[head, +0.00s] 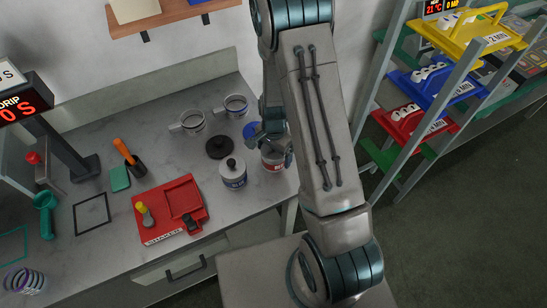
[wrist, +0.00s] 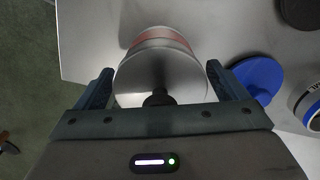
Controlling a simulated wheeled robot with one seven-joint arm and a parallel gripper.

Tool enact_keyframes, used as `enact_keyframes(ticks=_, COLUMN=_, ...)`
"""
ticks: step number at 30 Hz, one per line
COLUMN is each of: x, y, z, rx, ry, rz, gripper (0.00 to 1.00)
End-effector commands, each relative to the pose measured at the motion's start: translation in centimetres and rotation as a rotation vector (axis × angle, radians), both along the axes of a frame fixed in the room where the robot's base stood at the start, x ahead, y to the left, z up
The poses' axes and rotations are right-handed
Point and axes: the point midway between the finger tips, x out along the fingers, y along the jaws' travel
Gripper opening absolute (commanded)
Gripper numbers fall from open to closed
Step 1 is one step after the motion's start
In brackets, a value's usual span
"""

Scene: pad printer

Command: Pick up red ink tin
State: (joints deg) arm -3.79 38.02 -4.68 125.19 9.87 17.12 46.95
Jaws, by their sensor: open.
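The red ink tin (head: 273,165) stands near the right edge of the worktop, partly hidden by my arm in the head view. In the wrist view the tin (wrist: 165,78) shows a pale round lid with a black knob and a red band on its side. My gripper (wrist: 163,85) is open, with one finger on each side of the tin. A gap shows between each finger and the lid. In the head view my gripper (head: 274,146) is at the tin, but its fingers are hard to make out.
A black disc (head: 219,146) and a blue disc (head: 250,130) lie behind. A red tray (head: 160,212) lies to the left. A shelf rack (head: 400,110) is at right.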

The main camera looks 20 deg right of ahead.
Motion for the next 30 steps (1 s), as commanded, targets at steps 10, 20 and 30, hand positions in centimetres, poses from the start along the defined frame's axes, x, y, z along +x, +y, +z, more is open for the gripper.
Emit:
enact_keyframes(ticks=10, x=0.0, y=0.0, z=0.0, rx=0.0, ry=0.0, rz=0.001, gripper=0.43)
enact_keyframes(ticks=20, x=0.1, y=0.0, z=0.2, rx=0.0, ry=-0.001, rz=0.001, gripper=0.43)
enact_keyframes(ticks=30, x=0.2, y=0.0, z=3.2, rx=-0.001, ry=-0.006, rz=0.002, gripper=0.43)
